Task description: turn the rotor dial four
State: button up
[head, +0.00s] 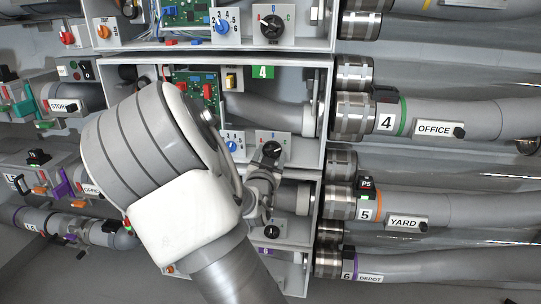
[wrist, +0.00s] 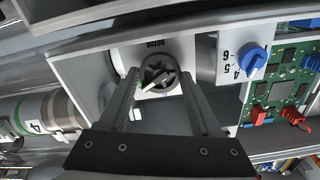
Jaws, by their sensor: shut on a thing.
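The rotor dial four (head: 271,149) is a round black knob on a white lettered plate, in the box with the green 4 label (head: 263,72). In the head view my gripper (head: 268,160) reaches it from below and partly covers it. In the wrist view the dial (wrist: 160,73) sits between the two fingertips of my gripper (wrist: 159,76), with its raised grip bar tilted. My gripper is shut on the dial, one finger on each side. The dial's pointer setting is too small to read.
A blue numbered knob (head: 231,146) sits left of the dial, near a green circuit board (wrist: 285,75). Similar black dials are above (head: 271,27) and below (head: 272,231). The box walls (head: 327,110) and grey pipe 4 (head: 480,118) are close on the right.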

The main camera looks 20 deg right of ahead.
jog(key=shift+c, duration=0.9)
jog(key=shift+n, duration=0.3)
jog(key=n+p, duration=0.2)
jog(key=shift+r+n, duration=0.15)
jog(key=shift+n, duration=0.25)
jog(key=n+p, duration=0.3)
jog(key=n, duration=0.1)
jog(key=shift+n, duration=0.3)
jog(key=n+p, duration=0.2)
jog(key=n, duration=0.1)
jog(key=shift+n, duration=0.3)
jog(key=n+p, duration=0.3)
jog(key=n, duration=0.3)
jog(key=n+p, duration=0.1)
jog(key=n, duration=0.5)
jog(key=shift+p, duration=0.35)
jog(key=shift+n, duration=0.3)
